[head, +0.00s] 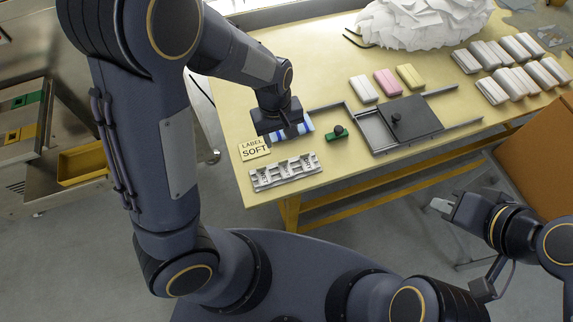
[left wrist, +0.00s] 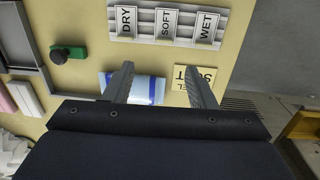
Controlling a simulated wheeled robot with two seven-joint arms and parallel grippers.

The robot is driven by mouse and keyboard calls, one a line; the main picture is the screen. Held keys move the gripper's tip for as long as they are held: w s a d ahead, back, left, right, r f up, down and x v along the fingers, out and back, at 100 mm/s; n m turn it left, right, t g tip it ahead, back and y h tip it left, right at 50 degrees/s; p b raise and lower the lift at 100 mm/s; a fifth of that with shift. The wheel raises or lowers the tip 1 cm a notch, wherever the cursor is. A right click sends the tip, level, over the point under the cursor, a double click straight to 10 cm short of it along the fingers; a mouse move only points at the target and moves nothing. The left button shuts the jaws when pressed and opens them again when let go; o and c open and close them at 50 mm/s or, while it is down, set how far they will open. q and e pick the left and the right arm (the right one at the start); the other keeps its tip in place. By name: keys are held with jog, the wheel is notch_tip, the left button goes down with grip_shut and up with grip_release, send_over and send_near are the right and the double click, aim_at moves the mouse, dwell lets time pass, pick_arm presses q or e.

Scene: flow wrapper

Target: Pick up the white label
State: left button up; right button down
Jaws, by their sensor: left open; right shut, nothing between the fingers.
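White labels reading DRY, SOFT and WET sit in a grey holder (head: 257,181) near the table's front left corner. In the left wrist view the DRY label (left wrist: 126,21), SOFT label (left wrist: 166,23) and WET label (left wrist: 207,27) lie in a row, beyond my fingertips. My left gripper (head: 288,130) is open and points down over a blue-and-white packet (head: 305,122). In the left wrist view the packet (left wrist: 150,89) shows between the fingers of this gripper (left wrist: 159,68); contact cannot be told. My right gripper (head: 440,206) is shut and empty, off the table at the right.
A yellow card reading LABEL SOFT (head: 254,149) lies left of the packet. A green block with a black knob (head: 337,134) and a grey sliding-lid tray (head: 374,130) are to the right. White, pink and yellow bars (head: 387,83) lie behind. A white heap (head: 420,22) stands farther back.

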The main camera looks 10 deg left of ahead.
aim_at(283, 162)
pick_arm(q)
jog(key=shift+y, duration=0.5)
jog(key=f, duration=0.6)
jog(key=f+p, duration=0.1)
jog(key=f, duration=0.3)
jog(key=shift+s+d, duration=0.25)
jog(key=shift+d, duration=0.05)
grip_shut()
